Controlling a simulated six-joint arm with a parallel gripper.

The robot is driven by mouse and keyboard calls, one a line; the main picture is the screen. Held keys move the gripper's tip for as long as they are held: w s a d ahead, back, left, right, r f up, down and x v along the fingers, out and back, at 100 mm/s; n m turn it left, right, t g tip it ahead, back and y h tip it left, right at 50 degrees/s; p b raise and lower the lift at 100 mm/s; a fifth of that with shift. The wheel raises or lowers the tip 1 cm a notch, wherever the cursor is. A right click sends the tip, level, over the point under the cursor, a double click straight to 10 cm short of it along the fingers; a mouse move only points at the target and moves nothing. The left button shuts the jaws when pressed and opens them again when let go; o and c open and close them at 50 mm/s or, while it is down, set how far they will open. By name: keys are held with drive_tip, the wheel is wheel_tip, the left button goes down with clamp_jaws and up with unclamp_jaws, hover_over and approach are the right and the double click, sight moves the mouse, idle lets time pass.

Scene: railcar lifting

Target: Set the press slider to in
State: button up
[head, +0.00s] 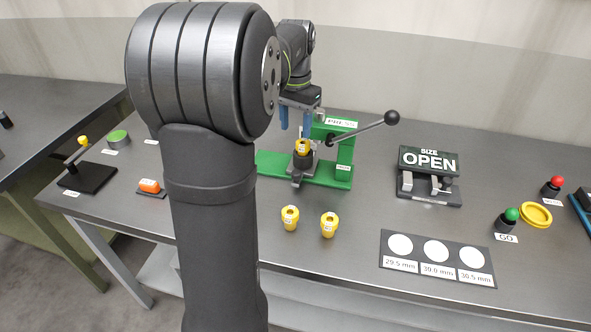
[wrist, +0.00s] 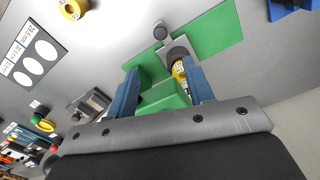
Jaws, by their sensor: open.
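The green press (head: 335,165) stands in the middle of the table, with a lever ending in a black ball on its right. The press slider (head: 297,180) is a grey plate with a dark cup at the press front; it also shows with its round knob in the wrist view (wrist: 160,32). A yellow piece (head: 303,147) sits in the cup, partly hidden by a finger in the wrist view (wrist: 179,69). My gripper (head: 296,127) is open, its blue fingers pointing down above and behind the cup. In the wrist view the fingers (wrist: 162,78) hold nothing.
Two yellow pieces (head: 290,218) (head: 329,225) stand in front of the press. The size gauge (head: 428,175) reads OPEN, to the right. A sorting mat (head: 437,258) with white circles lies front right, near the green GO button (head: 507,219). An orange switch (head: 149,186) is left.

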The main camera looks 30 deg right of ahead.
sight(296, 173)
wheel_tip(296, 173, down, 16)
drive_tip(key=shift+r, duration=0.25)
clamp_jaws()
